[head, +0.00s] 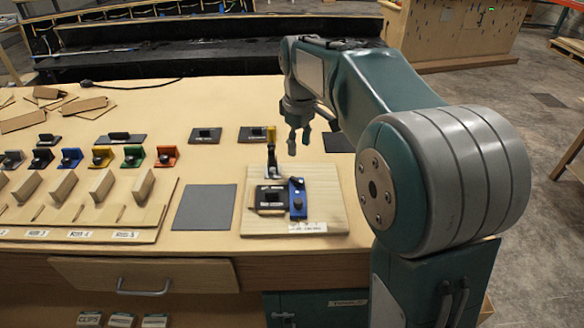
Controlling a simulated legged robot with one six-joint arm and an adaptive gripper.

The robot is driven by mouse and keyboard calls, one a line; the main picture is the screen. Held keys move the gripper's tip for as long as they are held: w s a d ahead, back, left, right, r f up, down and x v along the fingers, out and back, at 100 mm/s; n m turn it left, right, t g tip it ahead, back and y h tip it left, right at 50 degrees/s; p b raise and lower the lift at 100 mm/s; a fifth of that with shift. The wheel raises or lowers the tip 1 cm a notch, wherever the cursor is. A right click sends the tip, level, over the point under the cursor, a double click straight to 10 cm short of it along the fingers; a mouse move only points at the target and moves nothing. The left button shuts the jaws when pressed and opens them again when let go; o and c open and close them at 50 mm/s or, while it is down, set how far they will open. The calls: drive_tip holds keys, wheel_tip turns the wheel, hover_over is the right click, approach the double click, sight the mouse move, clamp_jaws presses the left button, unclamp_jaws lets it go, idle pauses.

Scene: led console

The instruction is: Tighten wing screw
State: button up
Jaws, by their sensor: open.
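A light wooden board (325,190) lies on the bench, left of my arm. On it stands a blue block (297,201) with small dark parts on top; I cannot tell whether one of these is the wing screw. A black part (270,197) lies beside the blue block on its left. A clamp with an upright yellow handle (271,135) stands at the back left of the board. My gripper (298,145) is open and empty, fingers pointing down, above the back of the board. It is apart from the blue block.
A grey mat (204,207) lies empty left of the board. Several coloured brackets (103,156) with dark knobs and a rack of wooden slats (102,187) fill the left. Dark plates (205,135) lie behind. A drawer (145,275) is below the bench's front edge.

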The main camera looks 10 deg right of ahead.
sight(296, 179)
drive_tip(key=f, duration=0.4)
drive_tip(key=w+f, duration=0.1)
drive_tip(key=f, duration=0.3)
drive_tip(key=w+f, duration=0.1)
drive_tip(key=f, duration=0.2)
drive_tip(key=shift+w+a+f, duration=0.1)
drive_tip(key=shift+a+f, duration=0.1)
drive_tip(key=shift+f, duration=0.2)
drive_tip(key=shift+d+n, duration=0.1)
drive_tip(key=shift+n, duration=0.2)
clamp_jaws()
